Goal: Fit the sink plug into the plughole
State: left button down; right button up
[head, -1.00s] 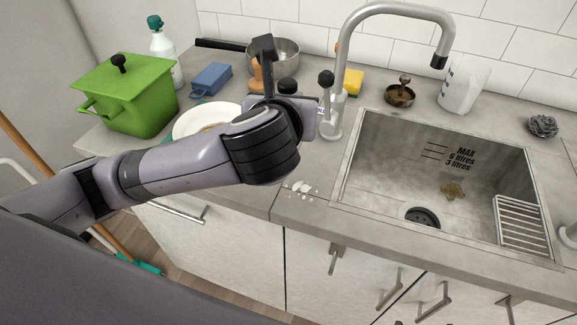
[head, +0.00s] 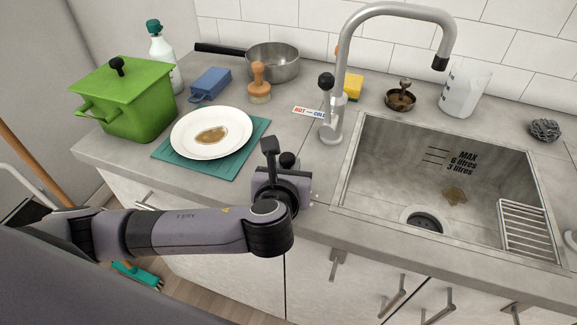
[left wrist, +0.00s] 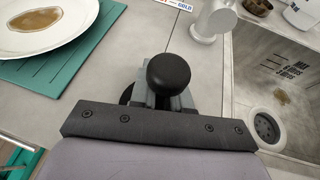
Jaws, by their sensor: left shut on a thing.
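My left gripper (head: 289,176) is over the front strip of counter, left of the sink (head: 345,178). It is shut on the sink plug, whose round black knob (head: 288,160) sticks up between the fingers. The knob also shows in the left wrist view (left wrist: 168,73), with a bit of dark rim (left wrist: 127,94) beside the fingers; the rest of the plug is hidden. The plughole (head: 425,222), a dark round strainer in the sink floor, is open, to the right of and apart from the gripper. It also shows in the left wrist view (left wrist: 266,128). My right gripper is out of view.
The tap (head: 336,110) stands behind the sink's left edge, its spout arching over the basin. A plate (head: 212,133) on a teal mat (head: 241,158) lies left of the gripper. A ribbed rack (head: 523,225) is at the sink's right.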

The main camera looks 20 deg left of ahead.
pick_arm(q)
jog(key=c, duration=1.1)
grip_release()
jog(key=shift+f, duration=0.1)
jog(key=shift+s+r, duration=0.25)
jog(key=v, duration=1.1)
jog(key=shift+s+p, duration=0.2)
jog(key=shift+p, duration=0.1)
jog(key=shift+d, duration=0.15)
